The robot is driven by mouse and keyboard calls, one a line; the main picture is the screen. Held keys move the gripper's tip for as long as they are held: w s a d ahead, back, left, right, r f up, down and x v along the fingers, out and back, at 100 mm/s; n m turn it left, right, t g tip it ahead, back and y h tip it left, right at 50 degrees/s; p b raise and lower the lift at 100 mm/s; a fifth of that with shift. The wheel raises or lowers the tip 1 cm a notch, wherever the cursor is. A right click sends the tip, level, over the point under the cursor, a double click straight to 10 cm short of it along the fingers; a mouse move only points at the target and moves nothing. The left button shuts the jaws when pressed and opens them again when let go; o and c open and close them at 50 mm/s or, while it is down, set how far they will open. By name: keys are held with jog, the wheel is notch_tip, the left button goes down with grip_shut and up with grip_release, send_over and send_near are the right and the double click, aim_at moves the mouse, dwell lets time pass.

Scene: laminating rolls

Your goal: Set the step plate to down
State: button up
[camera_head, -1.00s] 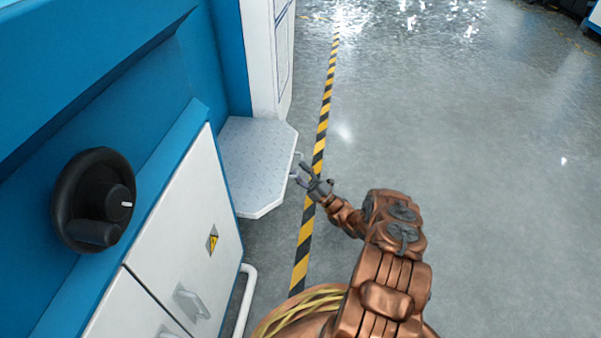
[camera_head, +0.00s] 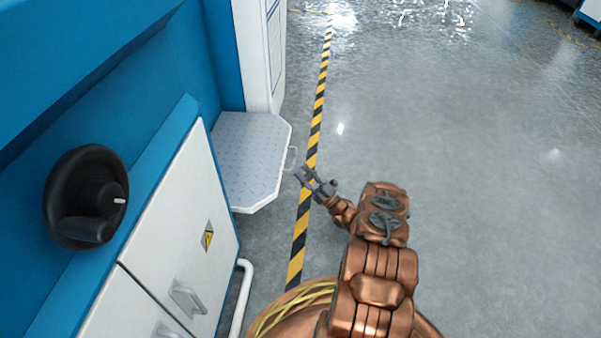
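The step plate (camera_head: 246,160) is a light grey, diamond-textured panel standing out flat from the blue machine, between the white cabinet and the white column. A small pale loop handle (camera_head: 291,158) sticks out from its right edge. My gripper (camera_head: 303,177) is just right of the plate, below the handle in the picture, over the striped floor line. A small gap shows between the gripper and the handle. The fingers look spread, with nothing between them.
A black handwheel (camera_head: 86,197) juts from the blue machine at left. The white cabinet (camera_head: 180,240) has grey handles and a warning label. A white pipe (camera_head: 242,298) runs beside it. A yellow-black line (camera_head: 312,135) crosses the floor. The grey floor (camera_head: 480,190) at right is clear.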

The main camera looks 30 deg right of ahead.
jog(key=s+d, duration=0.3)
jog(key=s, duration=0.7)
jog(key=shift+d, duration=0.3)
dwell(0.4)
